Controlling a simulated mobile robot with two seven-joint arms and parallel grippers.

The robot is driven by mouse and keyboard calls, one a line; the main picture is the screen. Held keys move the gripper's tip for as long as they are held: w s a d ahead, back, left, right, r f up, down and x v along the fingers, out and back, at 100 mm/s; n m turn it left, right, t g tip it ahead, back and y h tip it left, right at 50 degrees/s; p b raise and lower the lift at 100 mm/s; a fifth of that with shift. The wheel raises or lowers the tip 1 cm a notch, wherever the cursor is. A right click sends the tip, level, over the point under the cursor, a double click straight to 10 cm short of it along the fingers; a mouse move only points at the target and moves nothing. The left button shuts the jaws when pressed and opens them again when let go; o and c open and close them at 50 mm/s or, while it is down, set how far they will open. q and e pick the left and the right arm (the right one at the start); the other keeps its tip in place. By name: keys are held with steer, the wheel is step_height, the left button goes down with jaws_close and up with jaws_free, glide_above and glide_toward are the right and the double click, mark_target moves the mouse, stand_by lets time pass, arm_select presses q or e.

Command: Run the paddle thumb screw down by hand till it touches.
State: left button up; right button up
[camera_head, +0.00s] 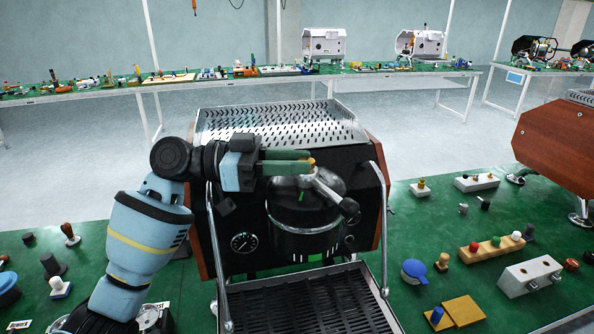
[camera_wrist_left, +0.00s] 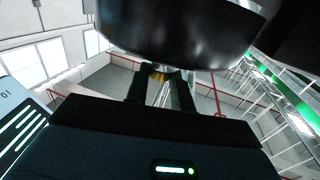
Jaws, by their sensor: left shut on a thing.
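The espresso machine's black group head (camera_head: 303,230) stands in the middle of the head view. The paddle (camera_head: 328,190) is a metal lever on top of it, slanting down to the right to a black knob. My left gripper (camera_head: 306,161) reaches in from the left, level, above the group. Its green fingers are shut on the small brass thumb screw (camera_head: 312,162) at the paddle's inner end. In the left wrist view the brass screw (camera_wrist_left: 160,74) shows between the fingertips, against a dark rounded body. The screw's lower end is hidden, so I cannot tell whether it touches. My right gripper is out of view.
The perforated top tray (camera_head: 280,125) lies behind my gripper, and the drip tray (camera_head: 310,305) lies below the group. Steam wands flank the front. On the green mat stand a wooden block with coloured knobs (camera_head: 490,247), a grey block (camera_head: 530,275) and small tools.

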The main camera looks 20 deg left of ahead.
arm_select(q)
steer(key=shift+w+m+g+b, duration=0.15)
steer(key=shift+m+g+b, duration=0.2)
steer(key=shift+m+g, duration=0.25)
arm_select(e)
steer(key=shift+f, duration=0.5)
arm_select(q)
steer(key=shift+g+h, duration=0.3)
steer(key=shift+g, duration=0.1)
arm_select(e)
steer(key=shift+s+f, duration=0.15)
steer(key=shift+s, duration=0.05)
arm_select(q)
steer(key=o, duration=1)
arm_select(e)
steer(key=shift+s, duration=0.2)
arm_select(q)
steer(key=shift+r, duration=0.1)
